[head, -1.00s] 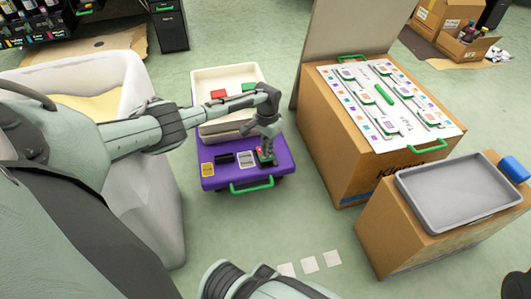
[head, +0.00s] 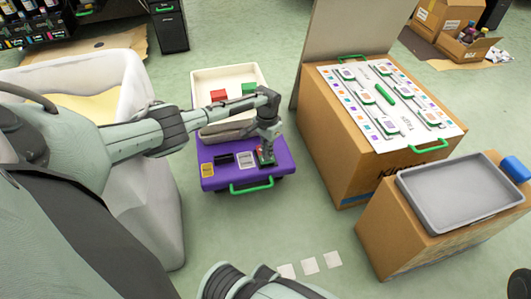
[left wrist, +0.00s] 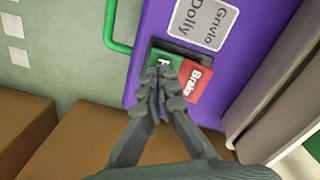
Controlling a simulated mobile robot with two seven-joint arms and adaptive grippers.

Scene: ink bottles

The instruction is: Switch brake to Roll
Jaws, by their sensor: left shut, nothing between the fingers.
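The purple dolly (head: 216,184) stands on the floor with a green handle at its front edge. Its brake switch sits on the top by the right side. In the left wrist view the switch shows a red half (left wrist: 200,82) marked "Brake" and a green half (left wrist: 167,58), whose lettering is mostly covered by my fingers. My left gripper (left wrist: 162,82) is shut and empty, its tips over the green half and beside the red half. Whether the tips touch the switch I cannot tell. In the head view the left gripper (head: 266,158) points down at the switch. My right gripper is not seen.
A cream bin (head: 200,82) with red and green pieces is on the dolly's back part. A white tub (head: 130,80) stands left. Cardboard boxes, one with a sheet (head: 435,120) and one with a grey tray (head: 405,185), stand right.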

